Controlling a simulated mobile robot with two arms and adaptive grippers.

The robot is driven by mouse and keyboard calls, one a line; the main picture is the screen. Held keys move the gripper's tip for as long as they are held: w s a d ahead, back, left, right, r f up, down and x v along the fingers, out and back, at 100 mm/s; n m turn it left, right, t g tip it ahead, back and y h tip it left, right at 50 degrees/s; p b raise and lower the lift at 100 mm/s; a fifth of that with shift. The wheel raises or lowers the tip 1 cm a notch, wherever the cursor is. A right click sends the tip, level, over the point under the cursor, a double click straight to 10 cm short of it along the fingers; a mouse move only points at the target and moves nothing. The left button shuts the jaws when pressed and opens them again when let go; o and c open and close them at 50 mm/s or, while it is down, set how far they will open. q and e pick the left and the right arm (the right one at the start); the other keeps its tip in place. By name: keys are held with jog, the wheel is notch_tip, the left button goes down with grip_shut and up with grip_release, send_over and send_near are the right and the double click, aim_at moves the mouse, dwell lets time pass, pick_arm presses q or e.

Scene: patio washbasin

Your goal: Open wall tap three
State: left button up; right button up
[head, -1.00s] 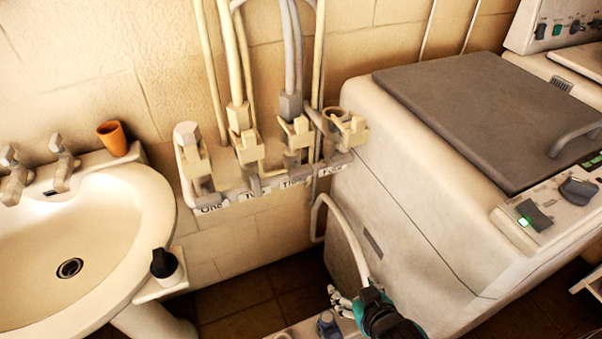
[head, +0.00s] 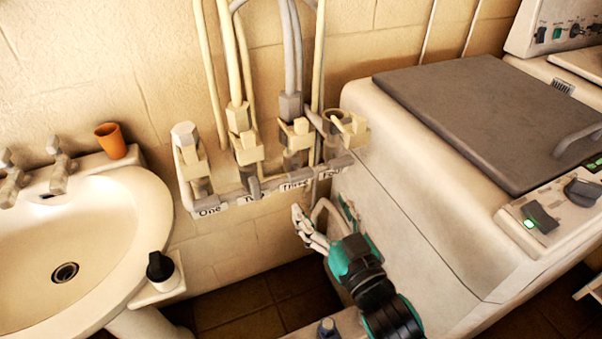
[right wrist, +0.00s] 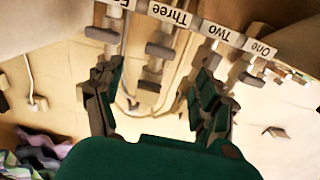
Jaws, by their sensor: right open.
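Wall tap three (head: 296,137) is a cream tap with a blocky handle, third from the left in the row on the wall. Its label "Three" (head: 294,186) is below it. My right gripper (head: 322,212) is open and empty, below the row of taps and in front of the wall, apart from tap three. In the right wrist view the labels appear upside down, and tap three (right wrist: 159,50) lies beyond and between my two spread fingers (right wrist: 160,78). My left gripper is not in view.
Taps one (head: 190,155), two (head: 246,145) and four (head: 347,130) flank tap three closely. A large cream machine (head: 410,200) with a grey lid stands right of my arm. The washbasin (head: 110,235) is at left, with an orange cup (head: 111,140) on its rim.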

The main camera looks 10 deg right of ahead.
aim_at(303, 178)
jog(key=w, duration=0.3)
jog(key=w+a, duration=0.1)
jog(key=w, duration=0.2)
jog(key=w+a+p, duration=0.1)
jog(key=w, duration=0.3)
jog(key=c, duration=1.2)
